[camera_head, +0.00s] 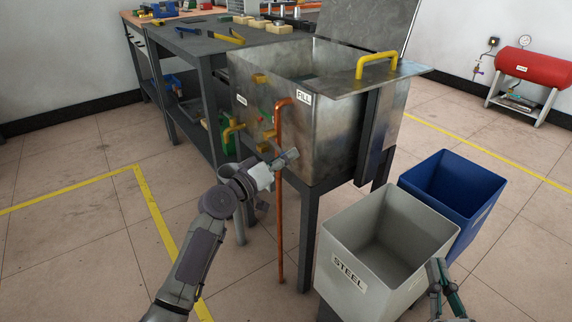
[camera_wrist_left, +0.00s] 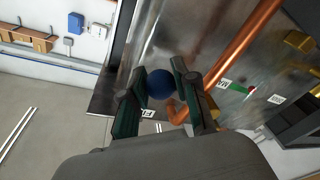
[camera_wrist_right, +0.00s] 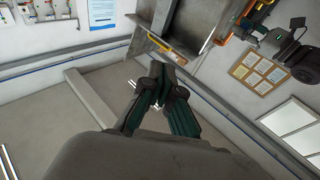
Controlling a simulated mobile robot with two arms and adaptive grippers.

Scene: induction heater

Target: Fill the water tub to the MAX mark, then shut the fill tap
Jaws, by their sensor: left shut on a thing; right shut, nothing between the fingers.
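The grey metal water tub (camera_head: 345,125) stands on dark legs, with a FILL label (camera_head: 304,97) near its front corner. A copper pipe (camera_head: 279,215) rises from the floor and bends at the top beside that label. My left gripper (camera_head: 287,160) is beside the pipe, low on the tub. It is shut on a round blue knob (camera_wrist_left: 161,84), seen between its fingers in the left wrist view. My right gripper (camera_head: 440,285) is shut and empty beside the grey bin; it also shows in the right wrist view (camera_wrist_right: 160,88).
A grey STEEL bin (camera_head: 345,235) and a blue bin (camera_head: 485,190) stand right of the tub. A yellow-handled lid (camera_head: 378,66) lies on the tub's right side. A workbench (camera_head: 200,45) with tools stands behind. Floor at left is open.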

